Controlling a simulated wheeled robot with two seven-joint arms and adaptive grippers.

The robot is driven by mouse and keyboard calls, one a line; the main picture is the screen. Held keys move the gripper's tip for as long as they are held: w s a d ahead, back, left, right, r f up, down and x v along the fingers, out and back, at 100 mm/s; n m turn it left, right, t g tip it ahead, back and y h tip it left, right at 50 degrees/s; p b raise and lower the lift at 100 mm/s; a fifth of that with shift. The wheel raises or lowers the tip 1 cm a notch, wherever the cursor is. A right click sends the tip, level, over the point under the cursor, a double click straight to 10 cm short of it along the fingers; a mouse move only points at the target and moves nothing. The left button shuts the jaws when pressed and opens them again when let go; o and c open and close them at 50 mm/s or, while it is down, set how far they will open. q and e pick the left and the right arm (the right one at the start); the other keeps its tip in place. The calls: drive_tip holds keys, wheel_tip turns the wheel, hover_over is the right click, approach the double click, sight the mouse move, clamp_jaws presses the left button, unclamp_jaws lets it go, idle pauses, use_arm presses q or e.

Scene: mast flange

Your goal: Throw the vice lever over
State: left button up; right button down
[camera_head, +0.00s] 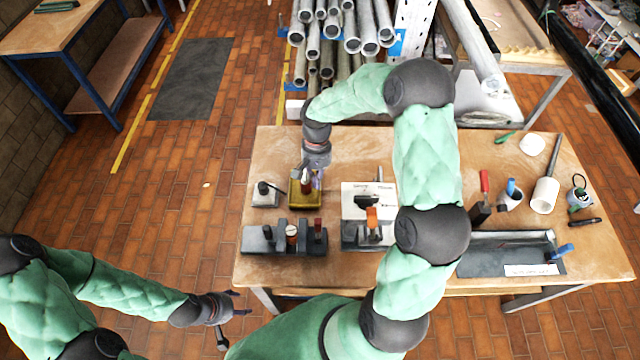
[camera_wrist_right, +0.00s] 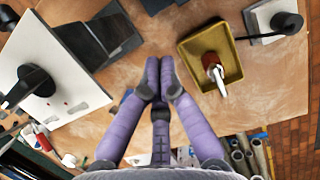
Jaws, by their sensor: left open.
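A dark grey block (camera_head: 270,238) with black, pale and red knobs stands at the bench's front left. Beside it is a white-topped fixture (camera_head: 355,190) with a black handle (camera_head: 366,201) and an upright orange-topped lever (camera_head: 372,218). I cannot tell for sure which part is the vice lever. The white fixture also shows in the right wrist view (camera_wrist_right: 65,75). My right gripper (camera_head: 309,178) is above the bench by the yellow tray; in its wrist view its fingertips (camera_wrist_right: 160,85) are together, with nothing seen between them. My left gripper (camera_head: 240,302) is open and empty, off the bench's front left.
The yellow tray (camera_head: 294,201) holds a red-handled item (camera_wrist_right: 209,62). A small base with a black knob (camera_head: 263,188) stands left of it. A dark tray (camera_head: 500,262), cups and tools occupy the bench's right. Metal pipes (camera_head: 340,30) are racked behind. The bench's back left is clear.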

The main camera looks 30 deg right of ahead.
sight(318, 231)
drive_tip(key=s+a+f+p, duration=0.1)
drive_tip(key=s+a+f, duration=0.1)
drive_tip(key=s+f, duration=0.3)
drive_tip(key=shift+w+p+x, duration=0.3)
drive_tip(key=shift+w+x, duration=0.05)
drive_tip(key=shift+x, duration=1.4)
drive_tip(key=shift+w+a+f, duration=0.1)
drive_tip(key=shift+a, duration=0.1)
